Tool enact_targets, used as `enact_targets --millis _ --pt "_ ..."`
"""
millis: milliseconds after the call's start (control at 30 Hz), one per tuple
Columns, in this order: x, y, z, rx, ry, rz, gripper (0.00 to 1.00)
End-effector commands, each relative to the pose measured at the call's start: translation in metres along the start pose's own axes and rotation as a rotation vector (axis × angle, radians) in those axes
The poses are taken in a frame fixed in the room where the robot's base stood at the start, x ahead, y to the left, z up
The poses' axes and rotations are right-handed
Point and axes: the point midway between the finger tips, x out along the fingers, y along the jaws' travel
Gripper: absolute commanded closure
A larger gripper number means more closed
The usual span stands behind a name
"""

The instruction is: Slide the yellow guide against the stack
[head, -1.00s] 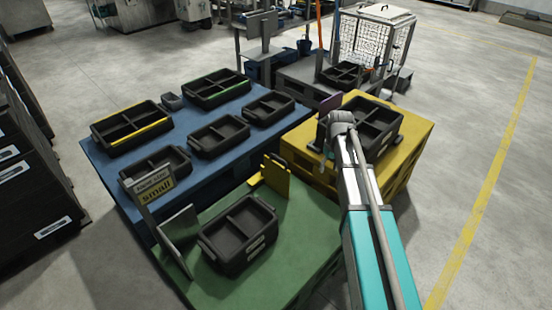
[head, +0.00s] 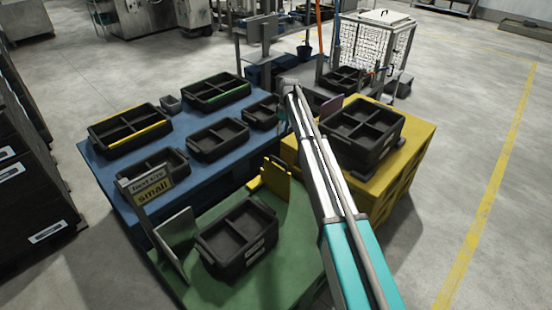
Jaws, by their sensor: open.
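The yellow guide (head: 277,178) is an upright plate on a low foot at the back right of the green platform (head: 215,292). A black divided crate stack (head: 238,240) with pale labels stands on the same platform, in front of the guide. A gap shows between guide and stack. My gripper (head: 284,115) is open at the far end of my arm, beyond and above the guide, near the blue and yellow platforms' adjoining edges. It is small and partly hidden, and its fingers are hard to make out. No contact with the guide is visible.
A grey upright plate (head: 175,240) and a "small" sign (head: 152,190) stand left of the stack. Several black crates sit on the blue platform (head: 100,165). Another crate stack (head: 362,135) and a purple plate (head: 331,106) are on the yellow platform (head: 415,140).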

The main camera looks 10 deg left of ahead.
Motion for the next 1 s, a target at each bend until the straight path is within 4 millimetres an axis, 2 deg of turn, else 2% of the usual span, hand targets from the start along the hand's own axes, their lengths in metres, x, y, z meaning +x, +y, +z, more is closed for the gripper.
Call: enact_targets --millis 467,1000 --pt "0.007 0.001 0.001 0.003 0.001 0.0 0.43" --pt "0.045 0.002 0.002 0.004 0.001 0.0 0.43"
